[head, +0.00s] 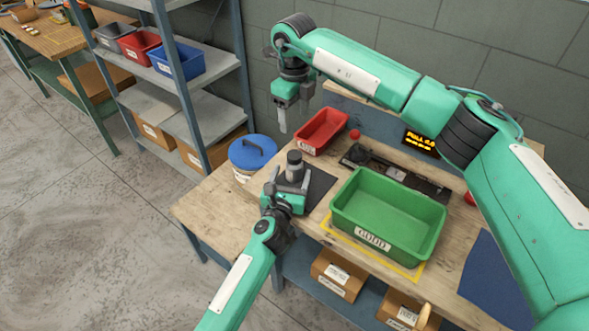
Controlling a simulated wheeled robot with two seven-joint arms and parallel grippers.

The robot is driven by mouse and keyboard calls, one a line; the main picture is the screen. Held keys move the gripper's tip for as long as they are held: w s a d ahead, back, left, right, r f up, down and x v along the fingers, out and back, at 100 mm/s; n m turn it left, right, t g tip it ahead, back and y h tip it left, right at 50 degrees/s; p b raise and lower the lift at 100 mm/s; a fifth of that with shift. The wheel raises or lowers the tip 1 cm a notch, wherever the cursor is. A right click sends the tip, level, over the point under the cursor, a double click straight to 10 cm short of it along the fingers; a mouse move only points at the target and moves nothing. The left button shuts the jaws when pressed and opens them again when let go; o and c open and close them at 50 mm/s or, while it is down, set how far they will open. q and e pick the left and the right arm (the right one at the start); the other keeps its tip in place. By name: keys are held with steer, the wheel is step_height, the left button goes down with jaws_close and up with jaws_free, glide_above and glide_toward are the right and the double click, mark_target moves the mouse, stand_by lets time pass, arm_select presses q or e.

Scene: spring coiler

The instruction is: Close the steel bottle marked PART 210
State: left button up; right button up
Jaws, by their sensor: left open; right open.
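A small grey steel bottle (294,172) with a darker top (294,156) stands upright on a dark mat on the workbench. No PART 210 marking is readable on it, and I cannot tell how its top sits. My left gripper (288,184) is open at the bottle's near side, with its fingers beside the bottle; the gripper hides the bottle's lower part. I cannot tell whether the fingers touch it. My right gripper (283,124) is open, empty and pointing down, raised above and behind the bottle.
A white tub with a blue lid (252,152) stands left of the bottle. A red bin (322,131) is behind it, with a small red round object (354,134) beside the bin. A green bin marked GOOD (390,215) stands close on the right. A shelf rack (184,95) is at left.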

arm_select(q)
steer(key=v, duration=1)
steer(key=shift+b, duration=0.3)
steer(key=shift+s, duration=0.1)
